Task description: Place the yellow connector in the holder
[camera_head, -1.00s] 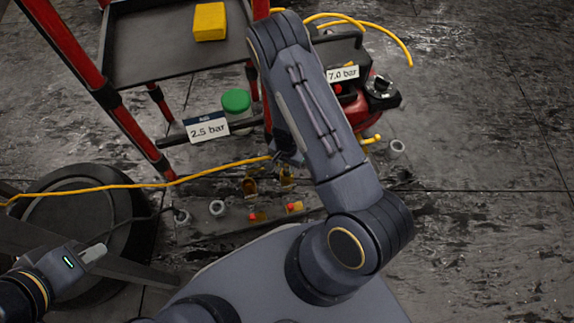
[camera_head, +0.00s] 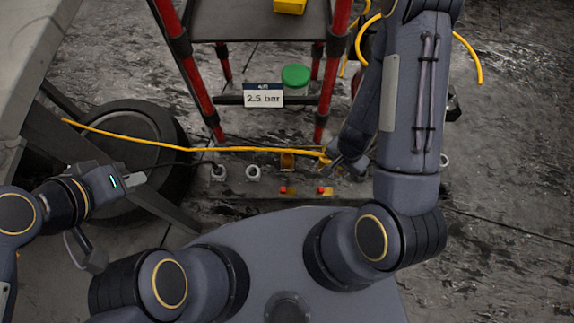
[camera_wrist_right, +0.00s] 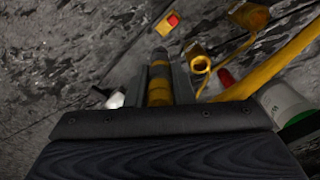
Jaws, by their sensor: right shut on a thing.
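My right gripper (camera_head: 340,166) is low over the floor strip, at the end of a yellow hose. In the right wrist view its jaws (camera_wrist_right: 162,75) are shut on the yellow connector (camera_wrist_right: 158,92), a yellow and dark banded cylinder. Just beyond, apart from it, is a yellow ring-shaped holder (camera_wrist_right: 200,64) with an open mouth. An upright yellow holder (camera_head: 288,161) also shows left of the gripper in the head view; I cannot tell whether it is the same one. My left gripper (camera_head: 134,178) is at the left, with no object visible in it; its finger gap is unclear.
A yellow hose (camera_head: 240,149) runs across to the left. Grey rings (camera_head: 253,172) and yellow blocks with red buttons (camera_head: 322,190) are nearby. A red-framed cart (camera_head: 195,90) with a "2.5 bar" sign (camera_head: 263,95) stands behind. A tyre (camera_head: 130,125) lies left.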

